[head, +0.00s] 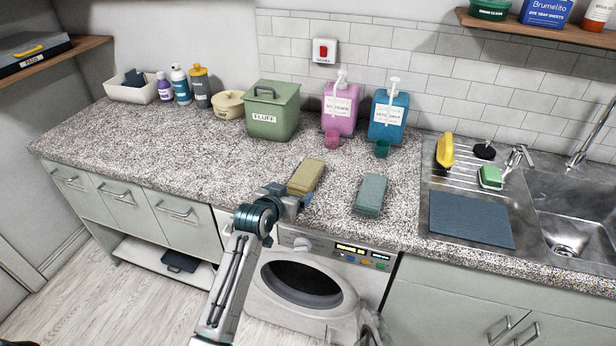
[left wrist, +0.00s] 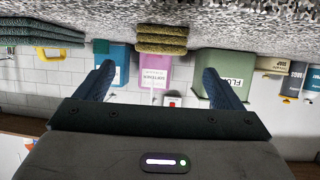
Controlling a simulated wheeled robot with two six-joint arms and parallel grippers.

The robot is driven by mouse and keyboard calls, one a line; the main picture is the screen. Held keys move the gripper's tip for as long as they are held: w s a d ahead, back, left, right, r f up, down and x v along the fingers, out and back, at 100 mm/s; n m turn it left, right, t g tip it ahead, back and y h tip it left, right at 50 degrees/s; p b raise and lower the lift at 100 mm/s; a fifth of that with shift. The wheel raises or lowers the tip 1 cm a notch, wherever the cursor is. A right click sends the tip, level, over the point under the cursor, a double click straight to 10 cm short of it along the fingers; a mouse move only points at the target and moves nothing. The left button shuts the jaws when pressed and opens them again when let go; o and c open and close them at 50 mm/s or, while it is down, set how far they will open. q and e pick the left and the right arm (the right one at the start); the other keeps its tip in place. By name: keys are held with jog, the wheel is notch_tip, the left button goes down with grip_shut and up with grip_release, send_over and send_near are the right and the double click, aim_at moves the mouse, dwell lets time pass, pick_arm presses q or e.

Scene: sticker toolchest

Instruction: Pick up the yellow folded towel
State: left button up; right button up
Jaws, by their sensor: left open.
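The yellow folded towel (head: 306,177) lies on the speckled counter near its front edge, above the washing machine. My left gripper (head: 294,197) is at the counter's front edge, just in front of the towel's near end. In the left wrist view, which is upside down, the towel (left wrist: 162,40) shows as a layered stack between and beyond the two spread fingers (left wrist: 158,75). The left gripper is open and empty; I see no contact with the towel. My right gripper does not show.
A grey-green folded towel (head: 371,195) lies to the right. Behind stand a green FLUFF bin (head: 272,112), a pink dispenser (head: 341,108) and a blue dispenser (head: 389,117), with small cups before them. The sink (head: 570,215) is at right.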

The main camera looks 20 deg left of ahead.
aim_at(302, 181)
pick_arm(q)
jog(key=shift+w+d+r, duration=0.1)
jog(key=shift+w+r, duration=0.05)
jog(key=shift+w, duration=0.35)
jog(key=p+x, duration=0.1)
jog(key=x, duration=0.3)
jog(key=shift+d, duration=0.15)
jog(key=shift+w, duration=0.3)
jog(key=shift+w+f+p, duration=0.25)
jog(key=shift+w+p, duration=0.1)
jog(key=p+x, duration=0.1)
jog(key=x, duration=0.2)
jog(key=shift+w+f, duration=0.15)
jog(key=shift+w, duration=0.25)
jog(key=shift+w+f+p, duration=0.25)
jog(key=shift+w+p, duration=0.05)
jog(key=shift+w, duration=0.05)
jog(key=shift+c, duration=0.4)
jog(key=c, duration=1)
